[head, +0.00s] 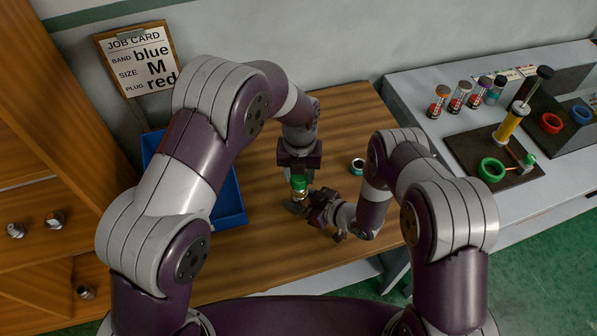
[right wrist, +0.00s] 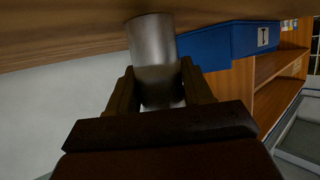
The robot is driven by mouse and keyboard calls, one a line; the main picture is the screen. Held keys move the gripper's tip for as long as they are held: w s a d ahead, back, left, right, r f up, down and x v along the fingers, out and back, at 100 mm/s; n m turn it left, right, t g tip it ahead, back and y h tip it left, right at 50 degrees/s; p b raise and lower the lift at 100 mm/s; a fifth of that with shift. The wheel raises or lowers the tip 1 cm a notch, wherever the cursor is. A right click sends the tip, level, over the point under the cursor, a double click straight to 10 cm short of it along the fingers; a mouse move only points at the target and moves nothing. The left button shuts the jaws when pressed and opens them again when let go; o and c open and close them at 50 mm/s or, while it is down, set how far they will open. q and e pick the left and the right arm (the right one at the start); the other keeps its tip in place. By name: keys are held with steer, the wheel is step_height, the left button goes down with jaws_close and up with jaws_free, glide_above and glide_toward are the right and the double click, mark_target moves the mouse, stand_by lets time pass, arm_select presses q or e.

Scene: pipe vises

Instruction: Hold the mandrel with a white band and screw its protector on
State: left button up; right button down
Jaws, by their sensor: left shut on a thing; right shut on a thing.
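My left gripper (head: 299,172) points down over the wooden table, shut on a small piece with a green top (head: 299,183) and a paler, yellowish part below it. My right gripper (head: 308,203) reaches in from the right just below, close to that piece. In the right wrist view, the right gripper (right wrist: 158,90) is shut on a plain grey metal cylinder (right wrist: 153,50), which stands out beyond its fingers. I cannot tell whether the green piece and the cylinder are joined. No white band shows clearly on the held parts.
A blue bin (head: 232,200) stands at the left. On the right bench are several banded cylinders (head: 438,101), a yellow post (head: 508,124) and a green ring (head: 491,170). A job card (head: 140,58) reads blue, M, red.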

arm_select(q)
steer(key=m, duration=0.2)
steer(key=shift+m, duration=0.3)
steer(key=o, duration=1)
steer(key=shift+r, duration=0.15)
step_height(320, 180, up, 4)
steer(key=shift+r, duration=0.1)
steer(key=shift+c, duration=0.4)
